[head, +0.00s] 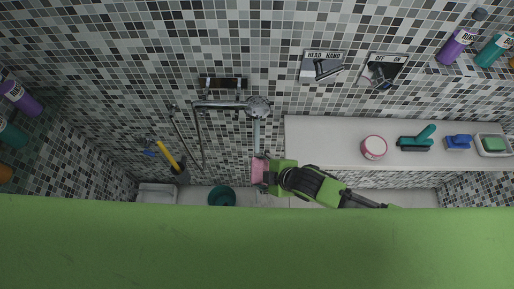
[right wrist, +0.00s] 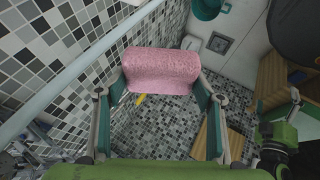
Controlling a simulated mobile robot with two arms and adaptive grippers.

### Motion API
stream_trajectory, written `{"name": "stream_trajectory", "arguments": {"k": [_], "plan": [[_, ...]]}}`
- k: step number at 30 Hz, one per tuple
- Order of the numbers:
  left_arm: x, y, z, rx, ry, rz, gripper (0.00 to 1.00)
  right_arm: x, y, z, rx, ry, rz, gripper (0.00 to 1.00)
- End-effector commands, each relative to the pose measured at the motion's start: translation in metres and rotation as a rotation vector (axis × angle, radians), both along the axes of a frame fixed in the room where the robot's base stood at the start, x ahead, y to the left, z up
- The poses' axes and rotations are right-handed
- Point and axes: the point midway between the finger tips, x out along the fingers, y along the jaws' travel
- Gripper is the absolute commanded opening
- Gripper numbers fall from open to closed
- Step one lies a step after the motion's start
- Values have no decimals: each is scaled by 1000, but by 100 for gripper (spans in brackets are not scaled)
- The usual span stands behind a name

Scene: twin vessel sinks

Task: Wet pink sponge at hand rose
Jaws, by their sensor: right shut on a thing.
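The pink sponge (head: 258,171) is held in my right gripper (head: 264,172), which is shut on it. In the right wrist view the sponge (right wrist: 162,70) spans between the fingertips of the right gripper (right wrist: 163,88). The grey rose (head: 258,107) is on the tiled wall, above the sponge in the head view. A pale blue-green streak, which looks like water, runs from the rose down to near the sponge. Whether the streak touches the sponge is unclear. What looks like my left gripper (right wrist: 294,105) shows at the right of the wrist view; its jaws are unclear.
A panel marked HEAD and HAND (head: 322,67) with a lever is on the wall. A white ledge (head: 330,140) at right carries a pink round tub (head: 373,147), a teal brush (head: 417,138) and a blue item (head: 458,142). A teal bucket (head: 222,196) stands on the floor.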

Motion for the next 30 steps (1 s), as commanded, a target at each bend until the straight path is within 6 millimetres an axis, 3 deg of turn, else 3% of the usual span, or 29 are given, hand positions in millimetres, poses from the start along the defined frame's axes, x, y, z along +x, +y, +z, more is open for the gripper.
{"name": "stream_trajectory", "arguments": {"k": [9, 19, 30], "plan": [[0, 0, 15, 0, 0, 0, 81, -19, -3, 17, 1, 1, 0, 44], [0, 0, 12, 0, 0, 0, 81, -44, -7, 35, 1, 1, 0, 44], [0, 0, 12, 0, 0, 0, 81, -49, -8, 40, 0, 0, 0, 44]]}}
